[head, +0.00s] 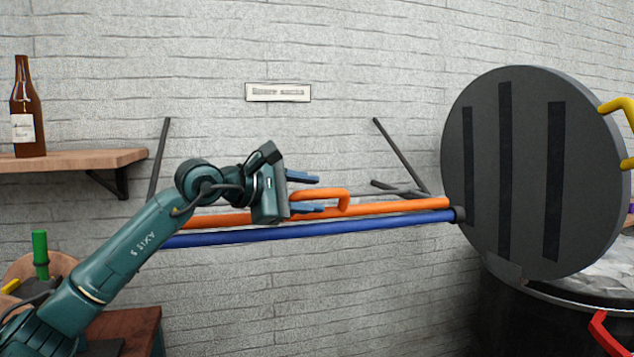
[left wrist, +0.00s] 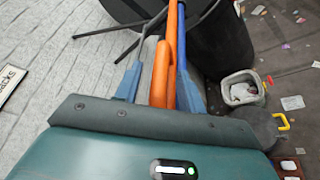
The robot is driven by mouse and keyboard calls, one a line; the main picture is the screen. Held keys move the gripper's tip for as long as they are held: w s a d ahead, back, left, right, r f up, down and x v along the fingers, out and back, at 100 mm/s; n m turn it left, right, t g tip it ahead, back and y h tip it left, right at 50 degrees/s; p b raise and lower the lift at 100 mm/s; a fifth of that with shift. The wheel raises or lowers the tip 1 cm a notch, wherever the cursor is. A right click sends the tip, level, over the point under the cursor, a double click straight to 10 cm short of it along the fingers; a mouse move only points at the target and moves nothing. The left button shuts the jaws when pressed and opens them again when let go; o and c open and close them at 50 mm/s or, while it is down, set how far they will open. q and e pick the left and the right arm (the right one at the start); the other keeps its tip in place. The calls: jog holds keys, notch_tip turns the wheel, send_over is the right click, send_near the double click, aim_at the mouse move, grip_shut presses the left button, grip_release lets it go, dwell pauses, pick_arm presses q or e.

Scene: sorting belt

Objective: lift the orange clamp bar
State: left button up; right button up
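The orange clamp bar (head: 400,208) runs level across the middle of the head view, just above a blue bar (head: 370,224). A raised orange loop handle (head: 335,192) stands on it. My left gripper (head: 318,194) is at this handle, its blue fingers apart, one above and one below it in the picture. In the left wrist view the orange handle (left wrist: 159,76) lies between the two open fingers (left wrist: 158,88), with visible gaps beside it. The left end of the bar is partly hidden behind my left arm. My right gripper is not in view.
A large round dark lid (head: 530,170) with a yellow handle (head: 618,105) stands tilted up at the right, over a dark drum (head: 510,315). A wooden shelf (head: 75,160) with a brown bottle (head: 27,110) is at the left. Thin dark struts (head: 400,155) stand behind the bars.

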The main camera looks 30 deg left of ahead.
pick_arm(q)
jog(key=shift+x, duration=1.15)
jog(key=shift+c, duration=0.6)
grip_shut()
